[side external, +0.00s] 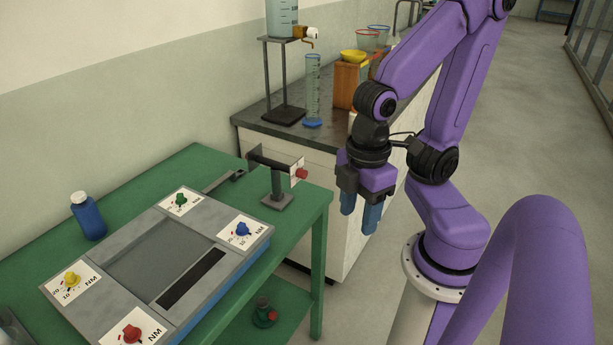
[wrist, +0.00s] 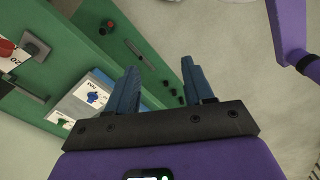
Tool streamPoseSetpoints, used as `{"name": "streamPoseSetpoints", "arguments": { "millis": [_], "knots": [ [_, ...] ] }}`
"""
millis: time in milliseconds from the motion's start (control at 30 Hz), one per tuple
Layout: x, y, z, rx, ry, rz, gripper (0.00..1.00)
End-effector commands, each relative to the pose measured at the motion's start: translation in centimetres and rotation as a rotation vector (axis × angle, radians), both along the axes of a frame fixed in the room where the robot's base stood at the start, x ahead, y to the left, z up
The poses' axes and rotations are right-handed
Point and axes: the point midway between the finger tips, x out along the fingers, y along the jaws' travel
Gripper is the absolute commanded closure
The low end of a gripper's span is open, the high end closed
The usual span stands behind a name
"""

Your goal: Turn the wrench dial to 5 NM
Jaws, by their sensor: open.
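My gripper (side external: 359,212) hangs with its blue fingers pointing down, open and empty, to the right of the green table's right edge. In the wrist view its fingers (wrist: 159,70) are spread apart with nothing between them. A grey stand (side external: 277,185) on the table carries a red knob (side external: 301,174) on a white plate, left of my gripper. A grey panel (side external: 227,224) bears blue (side external: 241,230), green (side external: 180,200), yellow (side external: 72,279) and red (side external: 132,333) dials on white scales marked NM. I cannot tell which is the wrench dial or read the settings.
The green table (side external: 318,205) has a lower shelf holding a dark object with a red knob (side external: 265,315). A blue bottle (side external: 87,217) stands at the back left. Behind, a dark-topped bench (side external: 255,118) holds a graduated cylinder (side external: 312,90) and a ring stand.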

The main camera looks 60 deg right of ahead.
Motion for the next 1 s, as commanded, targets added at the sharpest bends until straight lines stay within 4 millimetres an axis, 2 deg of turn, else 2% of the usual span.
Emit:
{"name": "streamPoseSetpoints", "arguments": {
  "millis": [133, 267, 600, 1000],
  "knots": [
    [0.7, -0.6, -0.6, -0.031, 0.032, -0.104, 0.49],
    [2.0, -2.0, -1.8, -0.096, 0.103, -0.341, 0.49],
    [4.3, -6.9, -5.3, -0.293, 0.375, -1.119, 0.49],
    [4.4, -12.0, -8.7, -0.519, 0.811, -1.974, 0.49]
  ]
}}
